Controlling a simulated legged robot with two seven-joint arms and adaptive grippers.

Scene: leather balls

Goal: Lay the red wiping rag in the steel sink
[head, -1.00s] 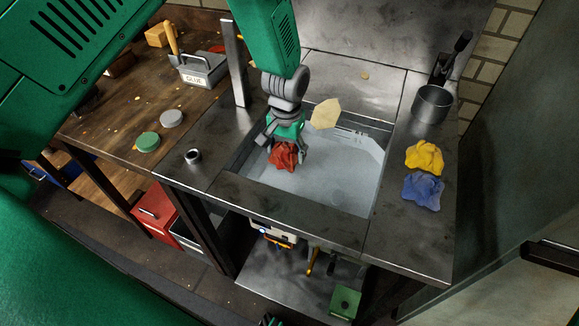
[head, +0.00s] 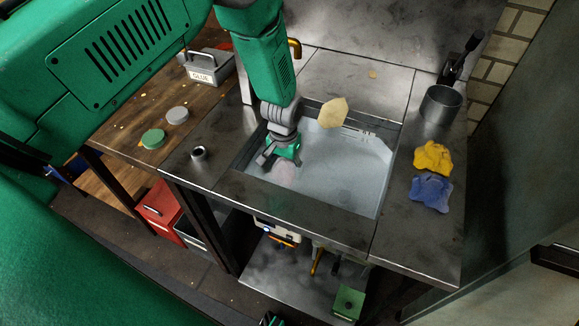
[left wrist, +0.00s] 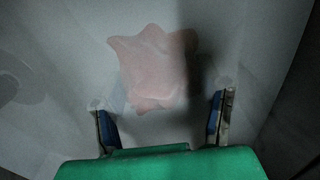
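The red rag (head: 284,173) lies in the left part of the steel sink (head: 345,180). It looks pale pink, as if seen through cloudy water. It also shows in the left wrist view (left wrist: 155,70), spread out and crumpled, beyond my fingertips. My left gripper (head: 279,161) is low inside the sink, just above the rag. In the left wrist view its two fingers (left wrist: 162,118) stand wide apart with nothing between them.
A yellow rag (head: 433,157) and a blue rag (head: 431,192) lie on the counter right of the sink, near a steel pot (head: 440,105). A tan sponge-like piece (head: 333,112) is at the sink's back edge.

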